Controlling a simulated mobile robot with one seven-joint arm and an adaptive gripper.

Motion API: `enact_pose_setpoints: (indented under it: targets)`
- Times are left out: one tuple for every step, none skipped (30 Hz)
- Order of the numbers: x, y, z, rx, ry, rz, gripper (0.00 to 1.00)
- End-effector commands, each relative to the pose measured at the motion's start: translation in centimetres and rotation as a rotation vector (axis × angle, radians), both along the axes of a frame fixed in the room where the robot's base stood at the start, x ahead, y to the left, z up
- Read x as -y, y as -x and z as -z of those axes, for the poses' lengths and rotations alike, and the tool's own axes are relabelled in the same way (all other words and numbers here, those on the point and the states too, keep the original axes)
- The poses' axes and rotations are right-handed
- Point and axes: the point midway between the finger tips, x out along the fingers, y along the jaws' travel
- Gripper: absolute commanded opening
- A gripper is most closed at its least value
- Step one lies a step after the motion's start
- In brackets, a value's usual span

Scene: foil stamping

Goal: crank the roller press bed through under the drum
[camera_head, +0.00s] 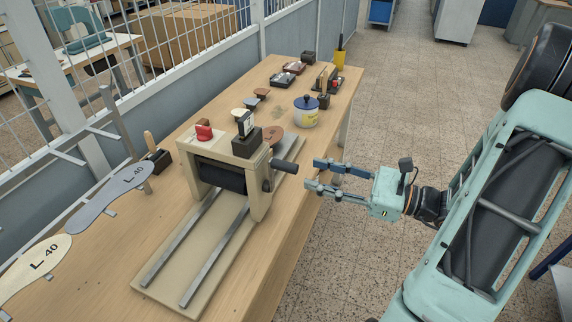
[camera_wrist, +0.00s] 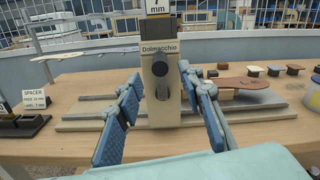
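The roller press (camera_head: 260,170) stands on the bench with a beige frame and a dark drum (camera_head: 220,176). Its crank handle (camera_head: 284,165) points out from the side facing my gripper. In the wrist view the crank (camera_wrist: 162,88) is seen nearly end-on, below the "Dolmacchio" label. A brown sole-shaped piece (camera_wrist: 240,82) lies on the bed at the far side of the drum, partly hidden by the frame in the head view. My gripper (camera_head: 312,175) is open and empty, fingers pointing at the crank. In the wrist view the fingers lie left and right of the crank, apparently not touching it.
Two metal rails (camera_head: 214,255) run along the near base plate. A red knob (camera_head: 204,132) and a labelled block (camera_head: 246,143) sit on the press. A white jar (camera_head: 306,113) and small pads stand behind it. Sole templates (camera_head: 110,196) lie left. The aisle right of the bench is clear.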

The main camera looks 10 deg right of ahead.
Motion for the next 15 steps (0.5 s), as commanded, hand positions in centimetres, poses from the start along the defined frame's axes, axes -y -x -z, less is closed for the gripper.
enact_pose_setpoints:
  targets:
    - [-1.0, -0.5, -0.2, 0.000, -0.002, -0.006, 0.35]
    - [-1.5, -0.9, -0.2, 0.000, -0.001, -0.005, 0.35]
    - [-2.1, -1.4, -0.2, -0.001, -0.002, -0.006, 0.35]
    - [-2.6, -1.7, -0.2, -0.002, -0.003, -0.005, 0.35]
    - [-3.1, -2.1, -0.1, -0.003, -0.002, -0.006, 0.35]
    - [-3.6, -2.5, -0.2, -0.002, -0.001, -0.005, 0.35]
    - [-4.1, -2.8, -0.2, -0.002, -0.001, -0.006, 0.35]
    - [-4.5, -3.1, -0.1, -0.002, 0.000, -0.006, 0.35]
    - [-4.9, -3.4, -0.1, -0.003, 0.000, -0.005, 0.35]
    - [-5.2, -3.7, -0.1, -0.002, 0.001, -0.005, 0.35]
    - [-5.5, -3.9, -0.1, -0.002, 0.001, -0.004, 0.35]
    - [-5.9, -4.2, -0.1, -0.002, 0.001, -0.004, 0.35]
    - [-6.1, -4.3, -0.1, -0.003, 0.002, -0.005, 0.35]
    - [-6.2, -4.4, 0.0, -0.002, 0.002, -0.004, 0.35]
    - [-6.4, -4.6, 0.0, -0.002, 0.001, -0.003, 0.35]
